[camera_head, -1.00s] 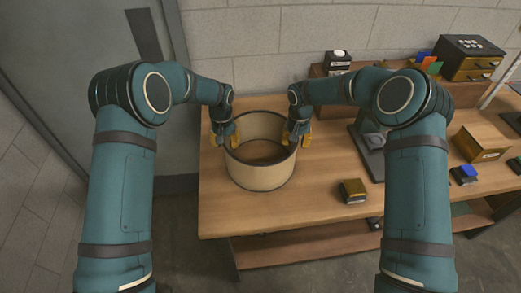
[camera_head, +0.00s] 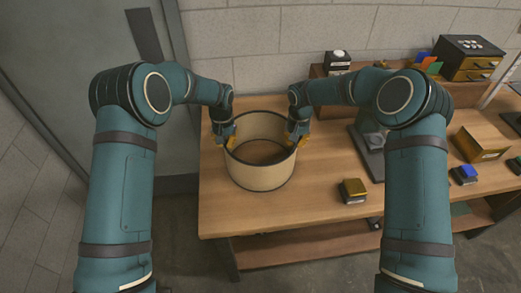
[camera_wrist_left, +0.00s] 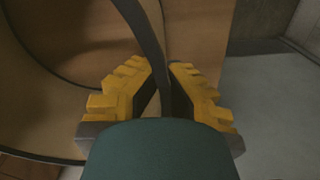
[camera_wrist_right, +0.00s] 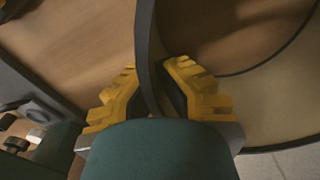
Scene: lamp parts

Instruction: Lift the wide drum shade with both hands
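The wide drum shade (camera_head: 260,173) is a cream open cylinder with dark rims, standing upright at the left end of the wooden table. My left gripper (camera_head: 227,141) is at the left of its top rim, and my right gripper (camera_head: 298,139) is at the right. In the left wrist view, the yellow fingers (camera_wrist_left: 160,68) close in on both sides of the dark rim (camera_wrist_left: 140,22). In the right wrist view, the fingers (camera_wrist_right: 152,66) also sit closely on either side of the rim (camera_wrist_right: 146,30). The shade appears to rest on the table.
A small dark and yellow box (camera_head: 352,190) lies right of the shade. A grey lamp base (camera_head: 371,148) stands behind it. A gold box (camera_head: 482,143), a blue item (camera_head: 463,174) and a drawer unit (camera_head: 468,58) are farther right. The table's front left is clear.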

